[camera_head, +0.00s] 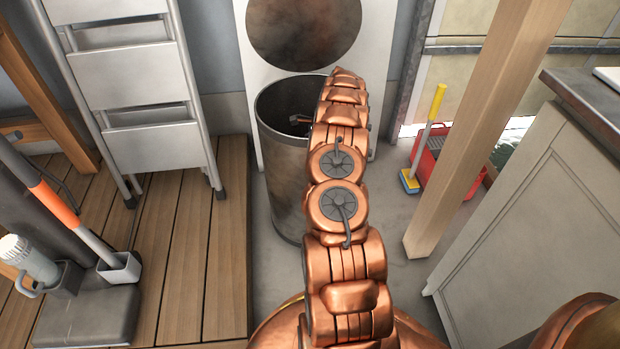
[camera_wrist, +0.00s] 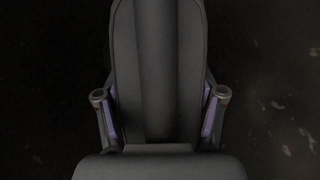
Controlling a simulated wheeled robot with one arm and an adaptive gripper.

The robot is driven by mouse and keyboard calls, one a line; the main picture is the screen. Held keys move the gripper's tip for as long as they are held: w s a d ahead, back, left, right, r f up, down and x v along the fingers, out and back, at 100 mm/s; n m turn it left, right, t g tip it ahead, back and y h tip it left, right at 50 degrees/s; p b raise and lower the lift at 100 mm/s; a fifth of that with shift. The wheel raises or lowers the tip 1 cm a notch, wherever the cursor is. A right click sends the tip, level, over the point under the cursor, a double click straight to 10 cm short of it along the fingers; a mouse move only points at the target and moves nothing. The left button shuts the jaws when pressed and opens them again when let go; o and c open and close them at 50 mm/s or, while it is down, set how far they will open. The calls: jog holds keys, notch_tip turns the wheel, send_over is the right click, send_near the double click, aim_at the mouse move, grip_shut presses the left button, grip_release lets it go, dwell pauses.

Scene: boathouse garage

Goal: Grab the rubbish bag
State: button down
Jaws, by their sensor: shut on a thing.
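A tall, round metal bin (camera_head: 285,190) stands open on the floor in the head view, and my copper arm reaches down into it. My gripper (camera_head: 299,122) is inside the bin, mostly hidden by the arm and the bin's dark interior. In the wrist view my gripper (camera_wrist: 160,100) fills the middle, with a finger joint at each side. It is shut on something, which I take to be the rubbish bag. The bag cannot be made out clearly; around the gripper is only dark, nearly black surface with faint pale specks at the right.
A grey stepladder (camera_head: 135,95) stands on wooden decking at the left, near a holder with an orange-banded handle (camera_head: 55,205). A cabinet (camera_head: 530,210) borders the right. A white appliance (camera_head: 382,60) stands behind the bin.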

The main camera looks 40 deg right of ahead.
jog(key=shift+r, duration=0.1)
notch_tip(320, 180, up, 60)
jog(key=p, duration=3.8)
jog(key=shift+f, duration=0.25)
dwell(0.6)
dwell(0.4)
